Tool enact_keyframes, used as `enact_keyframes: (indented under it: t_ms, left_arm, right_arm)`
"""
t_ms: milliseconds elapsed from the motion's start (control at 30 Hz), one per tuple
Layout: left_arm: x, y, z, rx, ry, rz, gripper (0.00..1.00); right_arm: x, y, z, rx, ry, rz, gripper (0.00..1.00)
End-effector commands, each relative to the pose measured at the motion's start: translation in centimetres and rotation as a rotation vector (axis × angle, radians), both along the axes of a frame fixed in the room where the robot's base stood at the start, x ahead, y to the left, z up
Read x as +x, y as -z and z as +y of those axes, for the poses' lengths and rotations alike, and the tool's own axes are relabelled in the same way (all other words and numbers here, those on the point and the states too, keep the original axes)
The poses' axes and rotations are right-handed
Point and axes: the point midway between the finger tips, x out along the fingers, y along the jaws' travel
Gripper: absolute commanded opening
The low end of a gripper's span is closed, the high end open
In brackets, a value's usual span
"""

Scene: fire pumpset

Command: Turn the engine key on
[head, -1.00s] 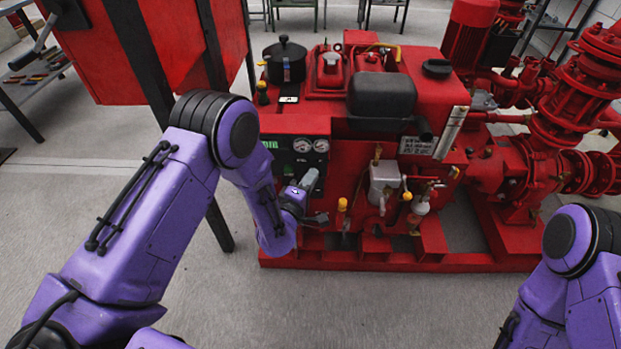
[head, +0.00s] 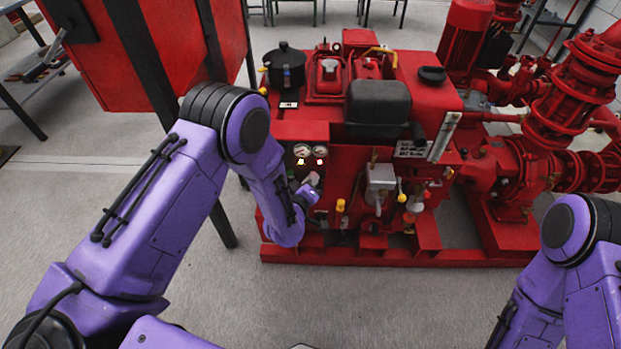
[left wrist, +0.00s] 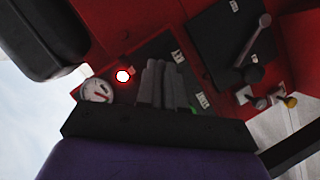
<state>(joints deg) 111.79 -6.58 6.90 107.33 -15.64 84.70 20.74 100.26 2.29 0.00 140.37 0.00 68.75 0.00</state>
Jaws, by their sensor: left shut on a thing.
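The engine's control panel (head: 299,170) is on the left front of the red pumpset, partly covered by my left forearm. Two lamps glow on it, a yellow lamp (head: 300,161) and a red lamp (head: 320,162), below two round gauges. My left gripper (head: 312,180) is at the panel just under the lamps. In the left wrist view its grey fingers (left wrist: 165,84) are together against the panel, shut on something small. The engine key is hidden by the fingers, so its angle cannot be seen. A lit lamp (left wrist: 123,76) and a gauge (left wrist: 97,91) show beside the fingers. My right gripper is out of view.
A black engine cover (head: 378,101) and a black round pot-like part (head: 284,64) are on top of the pumpset. A yellow-capped valve (head: 340,205) stands right of my left gripper. A red tank (head: 170,50) on dark legs is behind my left arm. The floor in front is clear.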

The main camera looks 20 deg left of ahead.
Motion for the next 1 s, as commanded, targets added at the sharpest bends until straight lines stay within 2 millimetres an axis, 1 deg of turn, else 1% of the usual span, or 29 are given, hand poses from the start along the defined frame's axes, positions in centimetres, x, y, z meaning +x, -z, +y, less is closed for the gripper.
enact_keyframes:
  t_ms: [233,667,700,733,767,1000]
  left_arm:
    - [-0.06,0.02,-0.07,0.053,0.0,0.018,0.0]
    - [-0.07,0.09,-0.04,0.063,0.0,0.021,0.0]
    - [-0.08,0.09,-0.04,0.063,0.0,0.021,0.17]
    - [-0.08,0.09,-0.04,0.063,0.0,0.021,0.27]
    - [-0.06,0.08,-0.05,0.063,0.001,0.02,0.33]
    - [-0.02,0.01,-0.04,0.061,0.0,0.019,0.33]
  right_arm:
    - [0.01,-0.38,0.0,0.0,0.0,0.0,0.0]
    - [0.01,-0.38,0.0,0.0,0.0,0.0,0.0]
    - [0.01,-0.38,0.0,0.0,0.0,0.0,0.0]
    - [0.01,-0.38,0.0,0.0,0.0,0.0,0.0]
    - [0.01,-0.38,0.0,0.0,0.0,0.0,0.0]
    - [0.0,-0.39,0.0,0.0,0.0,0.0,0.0]
